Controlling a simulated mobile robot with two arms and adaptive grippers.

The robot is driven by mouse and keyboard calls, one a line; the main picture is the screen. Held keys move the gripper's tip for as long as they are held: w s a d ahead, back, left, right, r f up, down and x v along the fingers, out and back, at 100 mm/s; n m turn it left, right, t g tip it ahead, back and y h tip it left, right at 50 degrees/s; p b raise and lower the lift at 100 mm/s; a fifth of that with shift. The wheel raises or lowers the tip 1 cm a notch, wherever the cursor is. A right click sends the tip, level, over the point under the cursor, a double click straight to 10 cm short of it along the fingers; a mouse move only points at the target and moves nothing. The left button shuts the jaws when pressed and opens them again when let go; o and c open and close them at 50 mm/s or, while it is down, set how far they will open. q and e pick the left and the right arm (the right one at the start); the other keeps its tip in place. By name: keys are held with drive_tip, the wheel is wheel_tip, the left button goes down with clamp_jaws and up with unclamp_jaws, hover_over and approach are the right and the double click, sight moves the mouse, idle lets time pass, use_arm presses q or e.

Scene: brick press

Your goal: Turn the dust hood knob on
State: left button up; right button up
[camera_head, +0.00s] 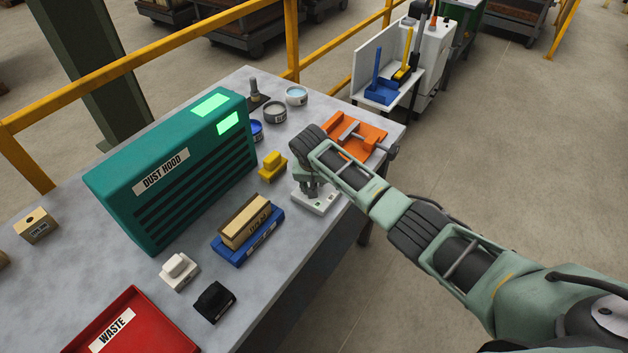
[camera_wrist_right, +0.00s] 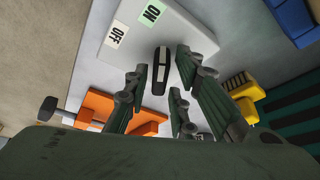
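The dust hood switch box is a pale grey box (camera_head: 322,206) at the right edge of the table, partly hidden by my right gripper (camera_head: 307,182). In the right wrist view its face (camera_wrist_right: 200,38) carries a green ON label (camera_wrist_right: 153,14) and a white OFF label (camera_wrist_right: 116,35). The knob (camera_wrist_right: 161,70) is a black bar with a white stripe, and its upper end points roughly toward ON. My right gripper (camera_wrist_right: 161,66) is open, with fingers on either side of the knob. Whether they touch it is unclear. My left gripper is out of view.
The green dust hood (camera_head: 180,165) stands on the table (camera_head: 75,255). A yellow block (camera_head: 272,166) and an orange fixture (camera_head: 366,133) are close to my right gripper. A blue holder with a brick (camera_head: 247,227) and a red waste tray (camera_head: 140,310) lie nearer the front.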

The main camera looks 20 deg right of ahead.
drive_tip(key=shift+o, duration=0.5)
drive_tip(key=v, duration=1.2)
drive_tip(key=shift+f, duration=0.1)
